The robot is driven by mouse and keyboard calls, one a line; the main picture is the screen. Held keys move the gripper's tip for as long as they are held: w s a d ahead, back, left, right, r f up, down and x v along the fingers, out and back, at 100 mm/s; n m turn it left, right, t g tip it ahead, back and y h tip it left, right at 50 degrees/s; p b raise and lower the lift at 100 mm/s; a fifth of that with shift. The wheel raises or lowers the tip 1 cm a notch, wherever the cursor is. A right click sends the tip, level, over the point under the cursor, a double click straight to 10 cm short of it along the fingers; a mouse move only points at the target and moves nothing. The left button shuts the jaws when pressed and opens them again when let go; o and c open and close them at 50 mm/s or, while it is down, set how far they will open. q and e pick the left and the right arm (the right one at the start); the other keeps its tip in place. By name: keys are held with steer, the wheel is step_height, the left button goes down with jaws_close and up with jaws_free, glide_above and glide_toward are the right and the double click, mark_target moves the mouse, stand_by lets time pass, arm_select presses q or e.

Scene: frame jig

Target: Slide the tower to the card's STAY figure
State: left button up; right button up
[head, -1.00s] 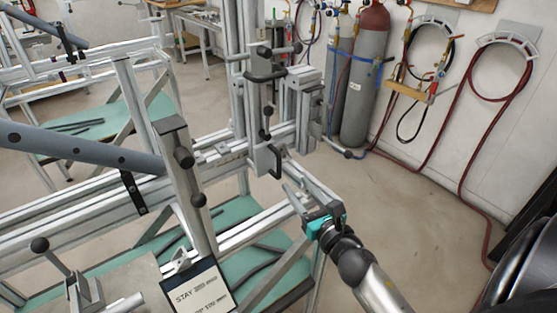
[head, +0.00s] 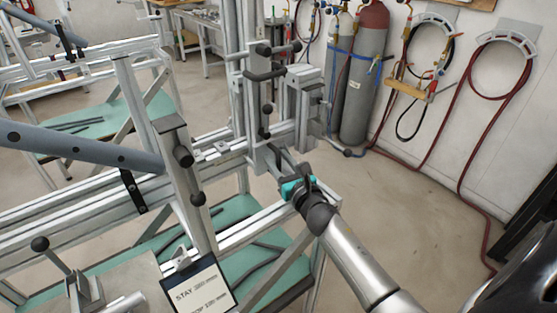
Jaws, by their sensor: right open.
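The tower (head: 236,75) is an upright aluminium post on a carriage at the right end of the jig's rail. It carries dark handles and black knobs. The card (head: 199,287) hangs at the bottom centre. Its word STAY is legible, but the figure beside it is too small to read. My right gripper (head: 279,162) is at the lower front of the tower's carriage, where a dark handle stood in the earlier view. Its jaws are open, with the fingertips at or around that handle. Contact cannot be told. My left gripper is not in view.
The long rail (head: 85,205) runs left from the tower. A shorter clamp post (head: 185,185) with black knobs stands on it, beside a blue-grey tube (head: 75,145). Gas cylinders (head: 362,85) and hoses stand by the right wall. The floor right of the jig is clear.

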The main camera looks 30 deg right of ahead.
jaws_close()
stand_by(0.3)
steer(key=shift+a, duration=0.1)
stand_by(1.0)
